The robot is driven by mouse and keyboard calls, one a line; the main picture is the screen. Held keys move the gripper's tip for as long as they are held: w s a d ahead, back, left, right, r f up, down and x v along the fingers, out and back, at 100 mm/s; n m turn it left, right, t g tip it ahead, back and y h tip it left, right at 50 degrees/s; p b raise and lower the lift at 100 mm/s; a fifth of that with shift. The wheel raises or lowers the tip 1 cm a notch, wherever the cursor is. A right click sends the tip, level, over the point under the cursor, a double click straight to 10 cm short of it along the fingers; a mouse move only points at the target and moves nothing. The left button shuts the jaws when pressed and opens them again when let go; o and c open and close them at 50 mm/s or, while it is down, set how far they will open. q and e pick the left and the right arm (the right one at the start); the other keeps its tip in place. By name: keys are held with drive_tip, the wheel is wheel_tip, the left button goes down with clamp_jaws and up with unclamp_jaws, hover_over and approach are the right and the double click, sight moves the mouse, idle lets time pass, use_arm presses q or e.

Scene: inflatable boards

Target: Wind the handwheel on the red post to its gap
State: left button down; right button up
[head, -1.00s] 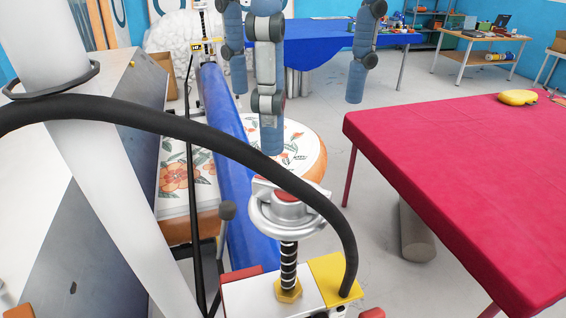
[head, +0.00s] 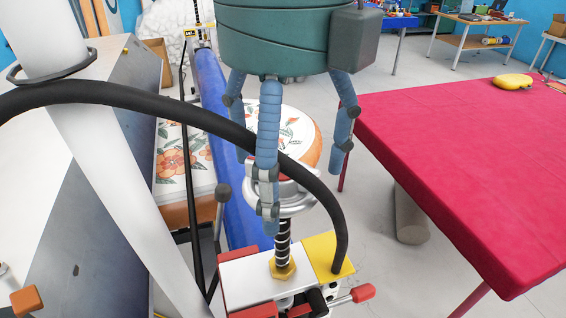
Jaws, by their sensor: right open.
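The handwheel (head: 302,199) is a silver wheel on a dark threaded screw (head: 283,243) with a brass nut (head: 283,268). The screw rises from a white block (head: 245,275) with red parts and a yellow plate (head: 330,255), at the lower middle of the head view. My right gripper (head: 292,185) has a green body and blue jointed fingers. It is open and points down over the handwheel. One finger hangs in front of the wheel's left side, another stands to its right. Whether any finger touches the rim I cannot tell. My left gripper is not in view.
A black hose (head: 200,106) arches across to the yellow plate, close by the wheel. A blue roll (head: 222,110) runs back to a far post with a yellow display (head: 190,40). A red-covered table (head: 460,170) stands at right. A red-ended lever (head: 361,293) sticks out below.

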drive_tip(key=shift+w, duration=0.1)
drive_tip(key=c, duration=1.1)
drive_tip(key=shift+c, duration=0.2)
drive_tip(key=shift+f+n, duration=0.1)
drive_tip(key=shift+n, duration=0.3)
